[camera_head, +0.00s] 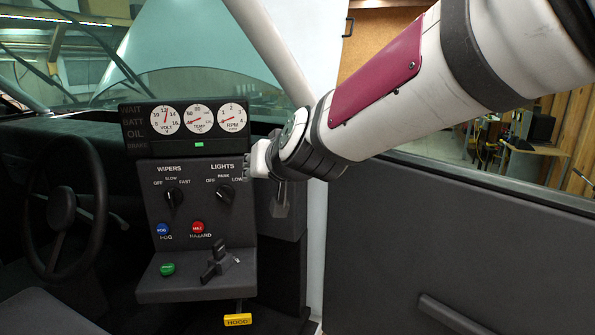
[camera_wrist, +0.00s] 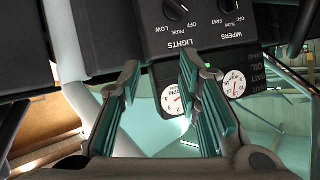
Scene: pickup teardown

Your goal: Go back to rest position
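My gripper (camera_head: 260,161) is at the right edge of the dark control panel (camera_head: 150,232), by the LIGHTS knob (camera_head: 226,194). It is mostly hidden behind my wrist in the head view. In the wrist view its two green-padded fingers (camera_wrist: 159,68) stand apart, with nothing held between them. The panel shows upside down there, beyond the fingertips, with the LIGHTS knob (camera_wrist: 176,8) above the gap. I cannot tell whether the fingers touch the panel. My arm reaches in from the upper right.
A gauge box (camera_head: 186,139) tops the panel. A steering wheel (camera_head: 61,208) is left, a door (camera_head: 450,250) right.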

